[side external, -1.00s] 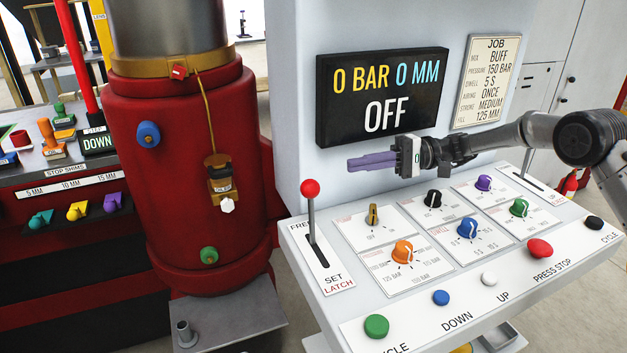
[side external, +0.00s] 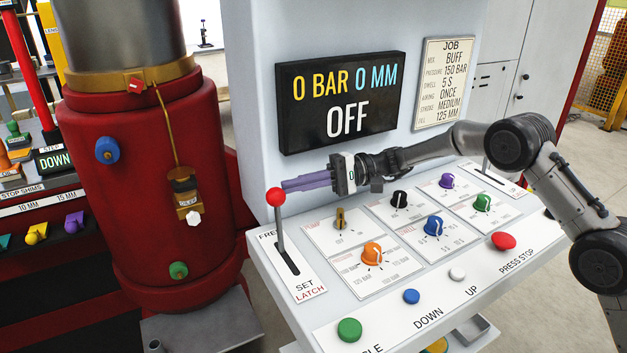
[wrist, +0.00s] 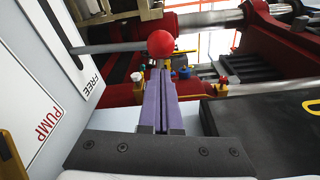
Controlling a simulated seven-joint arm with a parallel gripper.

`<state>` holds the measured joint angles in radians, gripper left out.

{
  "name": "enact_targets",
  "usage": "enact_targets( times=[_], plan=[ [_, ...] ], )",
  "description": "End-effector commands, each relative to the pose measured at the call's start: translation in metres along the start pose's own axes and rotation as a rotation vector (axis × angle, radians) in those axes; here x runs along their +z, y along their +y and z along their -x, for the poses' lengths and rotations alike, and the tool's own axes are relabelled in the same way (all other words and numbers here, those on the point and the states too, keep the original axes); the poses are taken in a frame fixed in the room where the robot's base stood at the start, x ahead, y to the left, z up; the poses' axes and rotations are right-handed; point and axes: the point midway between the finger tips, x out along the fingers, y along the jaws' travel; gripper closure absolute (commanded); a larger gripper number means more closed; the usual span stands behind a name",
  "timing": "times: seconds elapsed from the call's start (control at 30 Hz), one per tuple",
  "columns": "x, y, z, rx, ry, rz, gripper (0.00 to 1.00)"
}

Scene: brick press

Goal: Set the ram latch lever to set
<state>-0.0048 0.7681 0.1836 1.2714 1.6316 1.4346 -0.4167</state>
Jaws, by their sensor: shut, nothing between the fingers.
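The ram latch lever has a red ball knob (side external: 276,197) on a grey stem (side external: 280,232). It stands in the slot of a white plate (side external: 292,267) at the panel's left end, marked FREE at the far end and SET at the near end. The lever is at the FREE end. My gripper (side external: 284,185) has purple fingers, shut and empty, pointing left just behind and above the knob. In the wrist view the fingers (wrist: 161,75) point at the red knob (wrist: 161,43), which appears just beyond the tips. I cannot tell whether they touch.
A display (side external: 342,103) reading OFF hangs on the wall behind my gripper. Knobs such as the orange one (side external: 372,253) and push buttons such as the green one (side external: 349,329) cover the panel. A red press cylinder (side external: 140,180) stands to the left.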

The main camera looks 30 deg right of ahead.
Motion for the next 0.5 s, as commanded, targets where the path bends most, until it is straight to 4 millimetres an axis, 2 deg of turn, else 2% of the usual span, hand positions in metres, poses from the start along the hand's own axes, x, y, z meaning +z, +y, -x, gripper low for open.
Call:
enact_targets(
  times=[0.03, 0.2, 0.5],
  plan=[
    [0.001, 0.000, -0.009, 0.000, -0.004, 0.000, 1.00],
    [0.000, 0.000, -0.028, 0.000, -0.002, 0.000, 1.00],
    [0.000, 0.000, -0.036, 0.000, 0.000, 0.000, 1.00]
  ],
)
